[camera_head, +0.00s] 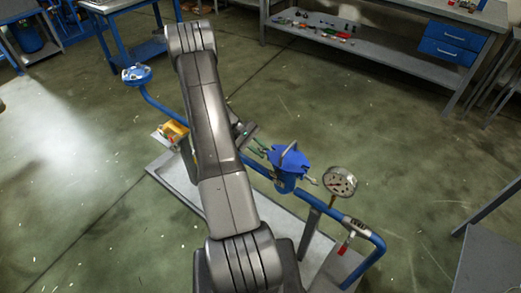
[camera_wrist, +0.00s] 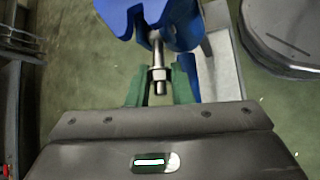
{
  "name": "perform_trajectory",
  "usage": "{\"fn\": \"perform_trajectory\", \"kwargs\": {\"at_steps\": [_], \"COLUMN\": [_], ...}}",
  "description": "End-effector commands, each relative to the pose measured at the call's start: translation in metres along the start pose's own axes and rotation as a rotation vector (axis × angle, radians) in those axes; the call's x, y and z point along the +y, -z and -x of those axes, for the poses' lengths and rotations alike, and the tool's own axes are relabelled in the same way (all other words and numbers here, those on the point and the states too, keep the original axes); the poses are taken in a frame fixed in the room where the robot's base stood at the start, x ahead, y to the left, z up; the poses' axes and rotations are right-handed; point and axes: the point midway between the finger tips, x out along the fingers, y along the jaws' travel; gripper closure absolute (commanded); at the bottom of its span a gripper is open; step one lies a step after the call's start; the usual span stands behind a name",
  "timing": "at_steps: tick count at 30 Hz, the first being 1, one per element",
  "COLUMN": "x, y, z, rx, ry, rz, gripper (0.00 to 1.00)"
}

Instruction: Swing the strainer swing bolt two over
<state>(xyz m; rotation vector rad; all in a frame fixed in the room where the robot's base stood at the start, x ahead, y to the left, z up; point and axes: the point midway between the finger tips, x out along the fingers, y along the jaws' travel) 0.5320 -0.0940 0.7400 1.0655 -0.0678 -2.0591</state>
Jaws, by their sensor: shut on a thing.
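A steel swing bolt (camera_wrist: 158,74) with a nut extends from the blue body between the green fingers of my gripper (camera_wrist: 159,88). My gripper is shut on this bolt near its nut end. In the head view my gripper (camera_head: 259,147) is at the strainer's left side, partly hidden by my arm. Another bolt end (camera_head: 311,180) shows at the strainer's right.
A pressure gauge (camera_head: 340,181) rises right of the strainer, and a red-handled valve (camera_head: 346,243) is on the pipe below it. A yellow part (camera_head: 173,131) and a blue flange (camera_head: 137,75) are to the left. A workbench (camera_head: 390,45) stands behind. Open floor surrounds the skid.

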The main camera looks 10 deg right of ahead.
Motion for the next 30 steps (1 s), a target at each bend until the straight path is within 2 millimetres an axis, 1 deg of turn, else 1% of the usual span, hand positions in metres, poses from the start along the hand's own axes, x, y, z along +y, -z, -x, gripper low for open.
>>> {"fn": "perform_trajectory", "kwargs": {"at_steps": [5, 6, 7, 14, 17, 20, 23, 30], "x": [-0.001, -0.001, -0.001, -0.001, 0.0, 0.0, -0.001, -0.001], "y": [0.001, 0.001, 0.001, 0.0, 0.001, 0.001, 0.002, 0.002], "z": [-0.001, -0.001, -0.001, 0.0, 0.003, 0.014, 0.033, 0.089], "rx": [0.001, 0.001, 0.001, 0.001, 0.002, 0.004, 0.006, 0.007], "ry": [0.002, 0.002, 0.002, 0.001, 0.0, -0.001, -0.001, -0.001], "rz": [0.0, 0.0, 0.0, 0.0, -0.001, -0.002, -0.001, -0.001], "gripper": [1.0, 0.72, 0.7, 0.7, 0.7, 0.7, 0.7, 0.7]}}
